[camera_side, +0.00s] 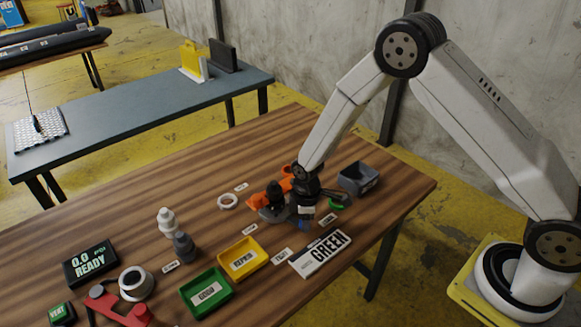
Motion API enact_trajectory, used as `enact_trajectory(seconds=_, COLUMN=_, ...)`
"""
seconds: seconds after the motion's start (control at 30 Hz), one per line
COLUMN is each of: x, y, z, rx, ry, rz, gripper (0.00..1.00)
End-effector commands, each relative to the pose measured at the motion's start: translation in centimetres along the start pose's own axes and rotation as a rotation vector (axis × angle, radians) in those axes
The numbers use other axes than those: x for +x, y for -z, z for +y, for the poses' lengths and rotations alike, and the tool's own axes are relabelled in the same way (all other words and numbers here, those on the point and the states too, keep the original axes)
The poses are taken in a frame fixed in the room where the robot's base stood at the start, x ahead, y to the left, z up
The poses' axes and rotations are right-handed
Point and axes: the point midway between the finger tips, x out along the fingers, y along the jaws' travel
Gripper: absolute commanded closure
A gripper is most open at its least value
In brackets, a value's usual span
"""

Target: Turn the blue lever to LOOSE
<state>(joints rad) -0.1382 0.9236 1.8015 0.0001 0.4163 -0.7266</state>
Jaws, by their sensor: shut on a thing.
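The blue lever (303,226) shows as a small blue patch low on a dark grey fixture (270,214) near the right part of the wooden table. My gripper (304,218) points down over it and is shut on the blue lever; the fingers hide most of it. Small white labels lie around the fixture, one to its right (328,219) and one to its left (250,230). Their text is too small to read, so I cannot tell which way LOOSE lies.
Orange parts (262,199) and a grey bin (358,179) stand close to my gripper. A GREEN sign (320,253), a yellow tray (243,258) and a green tray (207,293) lie in front. A display reading 0.0 PSI READY (90,263) is at left. The table's back left is clear.

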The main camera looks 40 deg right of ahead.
Motion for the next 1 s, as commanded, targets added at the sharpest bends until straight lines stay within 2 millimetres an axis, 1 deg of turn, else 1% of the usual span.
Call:
enact_trajectory(seconds=0.5, x=0.0, y=-1.4, z=2.3, rx=-0.258, ry=0.001, rz=-0.001, gripper=1.00)
enact_trajectory(seconds=1.0, x=0.0, y=-2.0, z=4.3, rx=-0.470, ry=0.002, rz=-0.001, gripper=1.00)
